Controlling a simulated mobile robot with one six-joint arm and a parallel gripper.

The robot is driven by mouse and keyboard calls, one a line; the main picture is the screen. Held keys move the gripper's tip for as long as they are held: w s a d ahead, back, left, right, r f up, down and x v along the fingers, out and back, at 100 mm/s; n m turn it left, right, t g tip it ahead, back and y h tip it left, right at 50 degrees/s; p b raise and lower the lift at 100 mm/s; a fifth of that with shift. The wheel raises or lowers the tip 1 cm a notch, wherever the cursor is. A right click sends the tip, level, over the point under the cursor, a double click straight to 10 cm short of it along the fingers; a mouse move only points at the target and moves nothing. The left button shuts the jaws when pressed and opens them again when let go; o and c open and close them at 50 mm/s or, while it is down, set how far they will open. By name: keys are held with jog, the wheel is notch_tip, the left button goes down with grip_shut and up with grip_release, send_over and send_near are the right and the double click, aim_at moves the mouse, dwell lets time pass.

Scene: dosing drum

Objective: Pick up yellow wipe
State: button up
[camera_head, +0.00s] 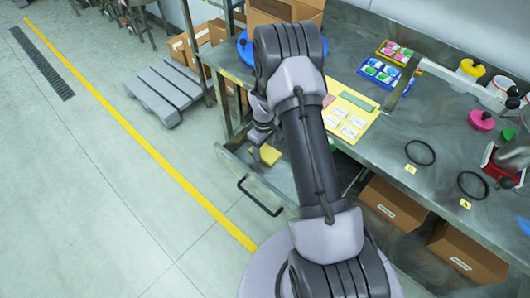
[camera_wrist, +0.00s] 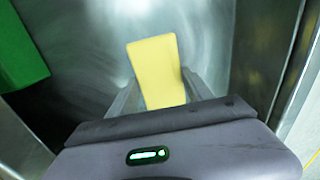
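The yellow wipe (camera_head: 269,154) is in the open metal drawer at the front of the bench, just below my gripper (camera_head: 260,139). In the wrist view the wipe (camera_wrist: 156,70) lies between the two fingers of my gripper (camera_wrist: 159,82). The fingers stand apart, one on each side of it, with its far end reaching past their tips. No clear gap shows between wipe and fingers, and I cannot tell whether they press on it. The wipe's near end is hidden behind the gripper body.
The drawer's walls surround my gripper closely; its handle (camera_head: 260,196) faces the aisle. A green thing (camera_wrist: 20,55) lies left in the wrist view. The bench top (camera_head: 385,145) above holds a yellow board (camera_head: 350,117) and colored trays. A grey pallet (camera_head: 165,90) is on the floor.

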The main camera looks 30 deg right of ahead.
aim_at(264, 150)
jog(key=shift+c, duration=1.2)
notch_tip(264, 150, up, 10)
jog(key=p, duration=0.4)
